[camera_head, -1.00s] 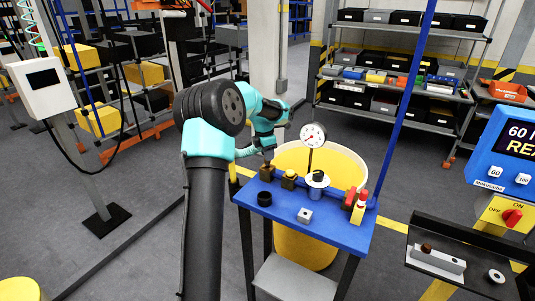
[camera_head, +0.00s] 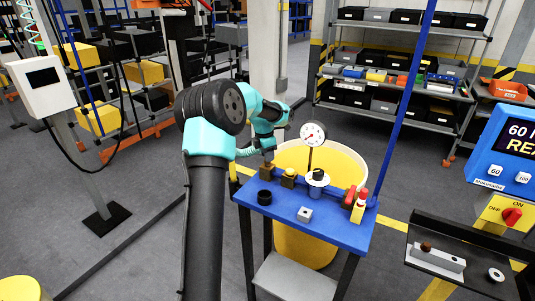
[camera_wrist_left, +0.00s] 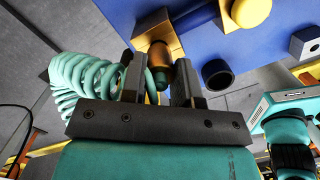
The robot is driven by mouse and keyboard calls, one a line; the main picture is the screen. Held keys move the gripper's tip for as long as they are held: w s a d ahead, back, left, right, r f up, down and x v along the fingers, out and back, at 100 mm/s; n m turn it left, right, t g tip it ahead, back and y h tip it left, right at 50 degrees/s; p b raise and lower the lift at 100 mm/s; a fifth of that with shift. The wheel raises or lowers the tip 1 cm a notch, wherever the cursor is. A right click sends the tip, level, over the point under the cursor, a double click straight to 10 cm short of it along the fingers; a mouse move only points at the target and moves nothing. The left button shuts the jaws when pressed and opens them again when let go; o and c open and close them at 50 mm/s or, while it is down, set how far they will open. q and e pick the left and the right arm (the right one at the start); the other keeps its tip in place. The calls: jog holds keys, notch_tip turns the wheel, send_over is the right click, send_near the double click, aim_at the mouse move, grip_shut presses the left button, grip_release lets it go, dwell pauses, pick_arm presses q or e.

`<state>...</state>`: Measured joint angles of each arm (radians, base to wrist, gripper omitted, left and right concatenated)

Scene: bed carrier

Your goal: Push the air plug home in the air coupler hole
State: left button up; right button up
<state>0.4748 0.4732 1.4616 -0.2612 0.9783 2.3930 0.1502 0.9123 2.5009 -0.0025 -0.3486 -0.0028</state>
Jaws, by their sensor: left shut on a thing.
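My left gripper (camera_head: 268,157) is at the back left of the blue bench (camera_head: 335,229), just above a brass block (camera_head: 267,172). In the left wrist view the jaws (camera_wrist_left: 160,78) are shut on the air plug (camera_wrist_left: 159,54), a copper-brown cylinder with a teal coiled hose (camera_wrist_left: 84,88) beside it. The plug's far end points at the brass block (camera_wrist_left: 162,26), which appears to be the air coupler. Its hole is hidden, and I cannot tell how deep the plug sits. My right gripper is not in view.
A black ring (camera_head: 264,198), a second brass piece (camera_head: 289,178), a gauge (camera_head: 313,134) and a white-topped part (camera_head: 317,178) stand close by on the bench. A small metal block (camera_head: 305,214) lies in front. A yellow bin (camera_head: 345,165) stands behind the bench.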

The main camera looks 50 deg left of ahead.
pick_arm(q)
jog(key=shift+f, duration=0.5)
jog(key=o, duration=1)
jog(key=r, duration=0.5)
jog(key=s+r, duration=0.1)
jog(key=r, duration=0.5)
jog(key=s+r, duration=0.1)
jog(key=r, duration=0.5)
jog(key=shift+a+r, duration=0.15)
jog(key=shift+a, duration=0.2)
